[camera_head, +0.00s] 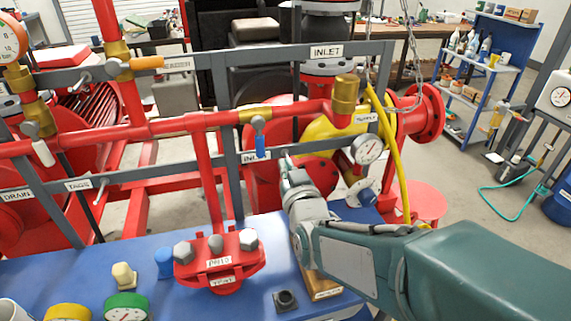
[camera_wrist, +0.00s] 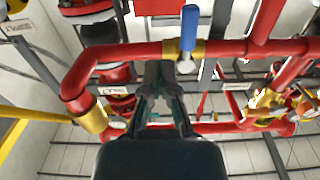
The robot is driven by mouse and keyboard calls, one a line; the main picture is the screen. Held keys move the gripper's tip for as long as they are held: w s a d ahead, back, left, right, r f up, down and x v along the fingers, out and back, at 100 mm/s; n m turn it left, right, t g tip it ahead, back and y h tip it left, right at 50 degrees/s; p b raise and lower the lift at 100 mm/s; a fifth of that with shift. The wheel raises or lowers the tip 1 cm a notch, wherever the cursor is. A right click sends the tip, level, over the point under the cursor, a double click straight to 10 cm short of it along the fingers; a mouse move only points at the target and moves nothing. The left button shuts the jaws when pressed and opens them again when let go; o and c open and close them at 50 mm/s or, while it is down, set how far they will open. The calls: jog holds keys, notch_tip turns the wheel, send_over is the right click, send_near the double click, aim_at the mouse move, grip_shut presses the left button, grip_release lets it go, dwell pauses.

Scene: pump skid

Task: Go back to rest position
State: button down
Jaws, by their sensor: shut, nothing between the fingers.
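My gripper (camera_head: 288,165) is in front of the red pipework in the head view, above the blue bench. It is shut and empty, just right of and below a blue-handled valve (camera_head: 260,143). In the wrist view, the fingers of my gripper (camera_wrist: 168,72) come together below the red pipe, and the blue handle (camera_wrist: 189,28) stands just beyond them. I cannot tell whether the fingertips touch the handle or the pipe. My green arm reaches in from the lower right and hides part of the bench.
A pressure gauge (camera_head: 369,149) and a yellow hose (camera_head: 396,170) are close right of my gripper. A grey frame (camera_head: 217,80) and red pipes cross behind it. A red flange block (camera_head: 219,262) and a green gauge (camera_head: 126,307) sit on the bench (camera_head: 60,275).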

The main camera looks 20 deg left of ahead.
jog(key=s+d+m+g+h, duration=0.35)
jog(key=d+h, duration=0.25)
jog(key=d, duration=1.1)
jog(key=s+d+f+m+g+h, duration=0.3)
jog(key=s+d+g, duration=0.3)
jog(key=s+d, duration=0.7)
jog(key=s+f, duration=0.1)
jog(key=s, duration=0.2)
jog(key=shift+s+h, duration=0.3)
jog(key=shift+s, duration=0.05)
jog(key=shift+d, duration=0.1)
